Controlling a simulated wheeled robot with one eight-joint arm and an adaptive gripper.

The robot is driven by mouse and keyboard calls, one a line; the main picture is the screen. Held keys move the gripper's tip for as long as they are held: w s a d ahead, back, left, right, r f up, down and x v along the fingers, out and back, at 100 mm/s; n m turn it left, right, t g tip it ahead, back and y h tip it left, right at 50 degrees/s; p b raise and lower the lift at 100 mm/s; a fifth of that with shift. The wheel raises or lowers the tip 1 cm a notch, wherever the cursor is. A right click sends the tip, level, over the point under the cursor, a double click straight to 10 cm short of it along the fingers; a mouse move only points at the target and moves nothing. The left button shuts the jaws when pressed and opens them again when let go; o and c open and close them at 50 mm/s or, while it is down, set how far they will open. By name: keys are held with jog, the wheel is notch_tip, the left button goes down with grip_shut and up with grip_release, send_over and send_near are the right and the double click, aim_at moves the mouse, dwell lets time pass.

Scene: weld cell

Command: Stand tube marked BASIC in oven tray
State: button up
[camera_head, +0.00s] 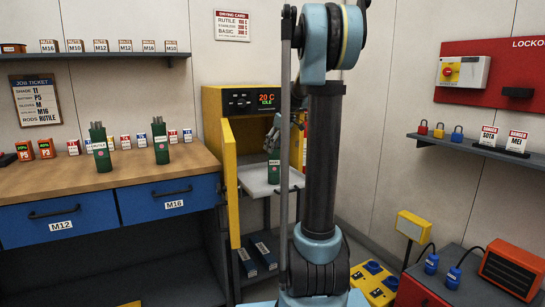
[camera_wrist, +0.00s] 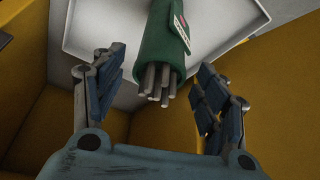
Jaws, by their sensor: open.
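A green tube (camera_head: 274,173) with grey rods in its open top stands on the pale oven tray (camera_head: 256,184). In the wrist view the tube (camera_wrist: 163,45) shows rod ends towards me and a white label on its side, too oblique to read. My gripper (camera_wrist: 155,90) is open, with a finger on each side of the rod ends and a gap to both. In the head view my gripper (camera_head: 272,142) is just above the tube and partly hides its top. The yellow oven (camera_head: 213,104) has its door open at the left; its display reads 20 C IDLE.
The open yellow oven door (camera_head: 231,180) stands left of the tray. Dark boxes (camera_head: 262,251) lie below.

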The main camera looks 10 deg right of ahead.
jog(key=v, duration=0.5)
jog(key=s+a+f+m+h, duration=0.15)
jog(key=s+f, duration=0.25)
jog(key=s, duration=0.7)
jog(key=s+a+f+m, duration=0.1)
jog(key=s+f+m, duration=0.15)
jog(key=s, duration=0.75)
jog(key=s+f+m+g+h, duration=0.1)
jog(key=s+f+m, duration=0.3)
jog(key=s+f, duration=1.3)
jog(key=s, duration=0.3)
jog(key=shift+d+f, duration=0.25)
jog(key=shift+d, duration=0.1)
jog(key=shift+w+f, duration=0.2)
jog(key=shift+w, duration=0.3)
